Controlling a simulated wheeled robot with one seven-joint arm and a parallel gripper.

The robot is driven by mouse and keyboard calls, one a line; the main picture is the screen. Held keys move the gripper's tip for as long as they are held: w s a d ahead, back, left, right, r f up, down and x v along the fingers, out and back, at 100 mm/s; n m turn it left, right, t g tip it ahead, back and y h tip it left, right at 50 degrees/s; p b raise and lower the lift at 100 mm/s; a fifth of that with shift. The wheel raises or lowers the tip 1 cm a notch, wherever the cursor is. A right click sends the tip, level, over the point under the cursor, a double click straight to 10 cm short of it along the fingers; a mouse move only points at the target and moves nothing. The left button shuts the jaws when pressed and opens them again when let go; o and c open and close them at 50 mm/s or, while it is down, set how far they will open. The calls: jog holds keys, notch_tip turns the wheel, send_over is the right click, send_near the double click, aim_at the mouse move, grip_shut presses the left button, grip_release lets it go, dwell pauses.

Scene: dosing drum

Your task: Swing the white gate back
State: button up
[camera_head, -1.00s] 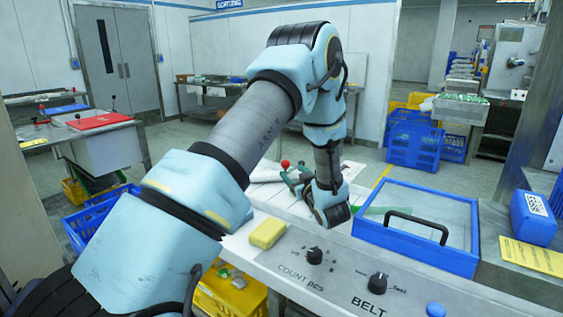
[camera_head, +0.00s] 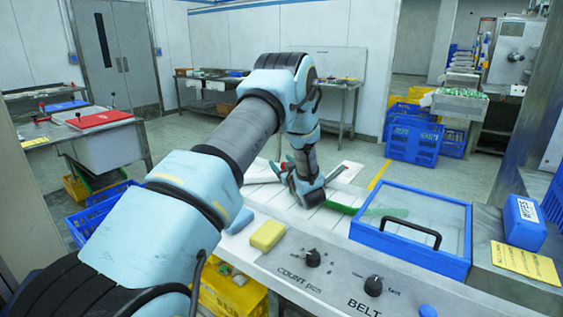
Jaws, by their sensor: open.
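My arm reaches over the pale deck (camera_head: 262,203) of the dosing machine. I cannot pick out the white gate with certainty, as my wrist covers that part of the deck. A pale strip (camera_head: 332,174) stands out just right of my wrist. I cannot tell whether it is the gate or whether my gripper touches it.
A clear lid with a blue frame (camera_head: 408,252) and a black handle (camera_head: 410,231) lies right of my wrist. A green piece (camera_head: 342,209) runs toward it. A yellow block (camera_head: 267,235), two knobs (camera_head: 313,258) and a blue box (camera_head: 524,222) are nearer.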

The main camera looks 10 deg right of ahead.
grip_shut()
dwell(0.5)
dwell(0.9)
